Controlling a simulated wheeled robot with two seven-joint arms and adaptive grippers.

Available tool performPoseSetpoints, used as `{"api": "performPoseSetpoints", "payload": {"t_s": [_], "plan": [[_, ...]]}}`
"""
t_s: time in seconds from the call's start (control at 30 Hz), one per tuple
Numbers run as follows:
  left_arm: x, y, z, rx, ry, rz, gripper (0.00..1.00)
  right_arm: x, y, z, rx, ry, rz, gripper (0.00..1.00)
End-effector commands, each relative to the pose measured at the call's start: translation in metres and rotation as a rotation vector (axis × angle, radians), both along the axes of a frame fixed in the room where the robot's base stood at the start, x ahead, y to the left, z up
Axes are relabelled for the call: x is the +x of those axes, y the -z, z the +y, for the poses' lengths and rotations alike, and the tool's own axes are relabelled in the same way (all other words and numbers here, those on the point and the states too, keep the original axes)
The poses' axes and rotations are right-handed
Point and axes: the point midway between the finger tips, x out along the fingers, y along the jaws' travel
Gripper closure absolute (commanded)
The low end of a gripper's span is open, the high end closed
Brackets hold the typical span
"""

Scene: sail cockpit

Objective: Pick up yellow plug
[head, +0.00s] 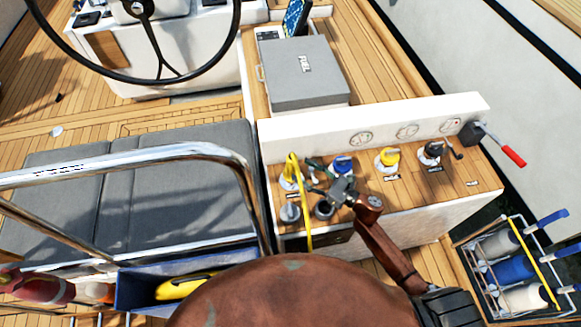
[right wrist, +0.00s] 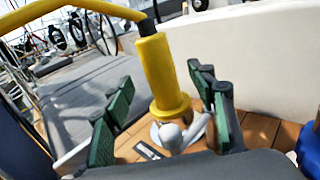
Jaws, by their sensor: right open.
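The yellow plug (head: 291,170) stands upright at the left end of the wooden console, with a yellow cable running from its top down over the front. In the right wrist view the yellow plug (right wrist: 160,72) stands between the two green-padded fingers, its wide collar above a pale metal fitting on the deck. My right gripper (head: 316,179) is open, just right of the plug in the head view, with the fingers on either side of it. Whether a pad touches it I cannot tell. My left gripper is not in view.
A blue-topped fitting (head: 343,164) stands close to the right gripper. A yellow-topped fitting (head: 388,157) and a black one (head: 433,150) stand further right. A white panel with gauges (head: 375,128) rises behind. A metal rail (head: 250,170) runs along the left.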

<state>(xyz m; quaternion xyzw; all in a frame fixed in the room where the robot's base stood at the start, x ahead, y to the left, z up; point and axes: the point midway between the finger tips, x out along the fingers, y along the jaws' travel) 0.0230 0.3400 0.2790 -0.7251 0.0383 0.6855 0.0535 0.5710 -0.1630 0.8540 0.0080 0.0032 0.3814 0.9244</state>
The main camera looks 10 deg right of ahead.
Motion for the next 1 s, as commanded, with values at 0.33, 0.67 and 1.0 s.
{"api": "performPoseSetpoints", "payload": {"t_s": [0.33, 0.67, 1.0], "plan": [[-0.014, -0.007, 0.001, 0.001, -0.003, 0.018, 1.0, 0.032, -0.006, 0.033, 0.002, 0.002, 0.001, 0.48], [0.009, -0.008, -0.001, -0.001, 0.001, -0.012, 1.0, 0.04, -0.004, 0.043, 0.003, 0.001, 0.003, 0.48], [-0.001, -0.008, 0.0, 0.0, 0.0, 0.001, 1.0, 0.04, -0.005, 0.042, 0.003, 0.001, 0.003, 0.69]]}}
